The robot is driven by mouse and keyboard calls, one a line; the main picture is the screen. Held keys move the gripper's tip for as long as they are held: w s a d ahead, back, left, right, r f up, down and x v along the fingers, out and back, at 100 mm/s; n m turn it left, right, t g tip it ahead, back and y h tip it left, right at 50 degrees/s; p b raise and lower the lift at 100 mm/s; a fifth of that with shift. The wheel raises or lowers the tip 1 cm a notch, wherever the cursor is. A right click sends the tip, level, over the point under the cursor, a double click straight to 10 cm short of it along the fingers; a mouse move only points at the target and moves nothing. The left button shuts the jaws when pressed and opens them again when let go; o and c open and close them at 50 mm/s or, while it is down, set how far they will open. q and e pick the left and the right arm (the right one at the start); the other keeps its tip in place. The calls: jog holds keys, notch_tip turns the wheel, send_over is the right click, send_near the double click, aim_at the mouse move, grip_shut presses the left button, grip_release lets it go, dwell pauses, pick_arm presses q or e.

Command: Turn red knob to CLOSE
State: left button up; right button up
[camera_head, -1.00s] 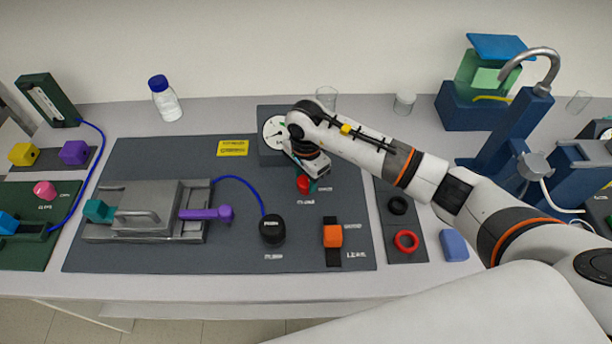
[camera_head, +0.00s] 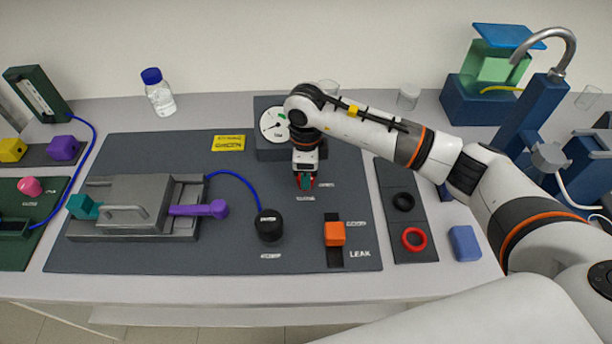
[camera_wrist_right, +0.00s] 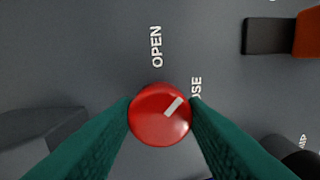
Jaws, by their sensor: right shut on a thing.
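The red knob (camera_wrist_right: 158,115) shows in the right wrist view between the two green fingers of my right gripper (camera_wrist_right: 160,118), which touch its sides. The gripper is shut on it. The knob's white mark points to the upper right, toward the partly hidden CLOSE label (camera_wrist_right: 196,89). The OPEN label (camera_wrist_right: 156,47) is above the knob in that view. In the head view my right gripper (camera_head: 305,182) points down at the dark panel (camera_head: 225,258), and its fingers mostly hide the knob. My left gripper is not in view.
A dial gauge (camera_head: 273,124) stands just behind and left of my right gripper. A black knob (camera_head: 269,225) and an orange LEAK switch (camera_head: 334,234) sit nearer the front. A grey metal cell (camera_head: 140,187) is at left. Black and red rings lie on a strip (camera_head: 388,179) at right.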

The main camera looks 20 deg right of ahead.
jog(key=m+b, duration=0.3)
jog(key=m, duration=0.2)
jog(key=shift+m, duration=0.3)
jog(key=shift+r+m+b, duration=0.1)
jog(key=shift+m+b, duration=0.8)
jog(key=shift+m, duration=1.1)
jog(key=o, duration=1)
notch_tip(320, 180, up, 12)
jog(key=b, duration=0.2)
jog(key=shift+b, duration=0.3)
